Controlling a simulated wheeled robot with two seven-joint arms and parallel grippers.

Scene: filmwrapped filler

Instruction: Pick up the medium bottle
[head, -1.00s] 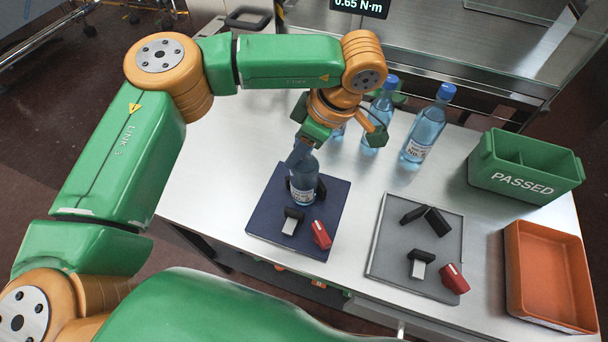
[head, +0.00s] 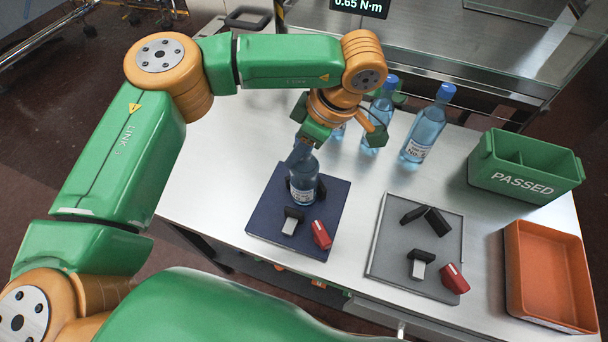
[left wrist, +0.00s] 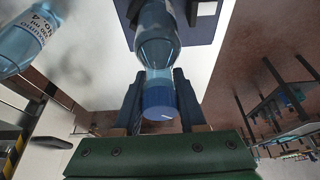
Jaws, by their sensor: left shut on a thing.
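A clear blue bottle (head: 303,185) with a white label stands upright on the dark blue fixture plate (head: 262,222), between black blocks. My left gripper (head: 300,151) comes down on it from above and is shut on its top end. In the left wrist view the fingers (left wrist: 158,108) sit on either side of the blue cap and neck, and the body (left wrist: 157,42) of the bottle extends beyond them. The arm hides the cap in the head view. Whether this bottle is the medium one, I cannot tell. My right gripper is not in view.
Blue-capped bottles (head: 423,132) (head: 377,122) stand behind, one partly hidden by my gripper (head: 339,132). A grey fixture plate (head: 385,255), a green "PASSED" bin (head: 510,180) and an orange tray (head: 516,275) are at right. White tabletop is clear between the plates.

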